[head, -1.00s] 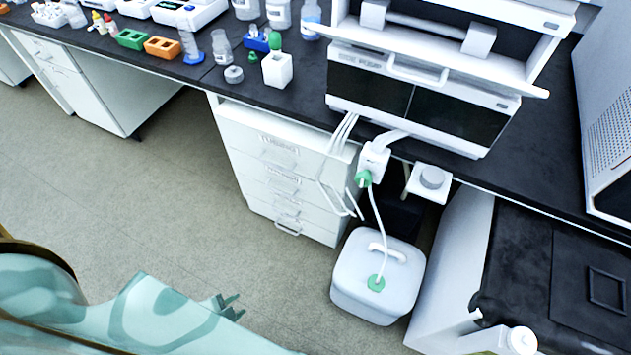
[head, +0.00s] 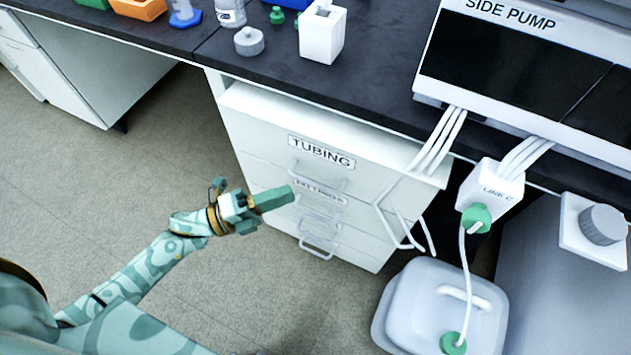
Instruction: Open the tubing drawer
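The tubing drawer (head: 265,148) is the top drawer of a white cabinet under the black bench. Its front carries a "TUBING" label (head: 321,151) and a bar handle (head: 318,179). It looks closed, level with the fronts below. My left gripper (head: 275,199) reaches in from the left and points right, in front of the cabinet, below and left of the handle. It looks apart from the handle. Its fingers overlap in this view, so I cannot tell whether they are open. My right gripper is not in view.
White tubes (head: 440,140) hang from the side pump (head: 500,70) past the cabinet's right end, near a white connector block (head: 490,190). A lidded white container (head: 410,305) stands on the floor at right. The floor left of the cabinet is clear.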

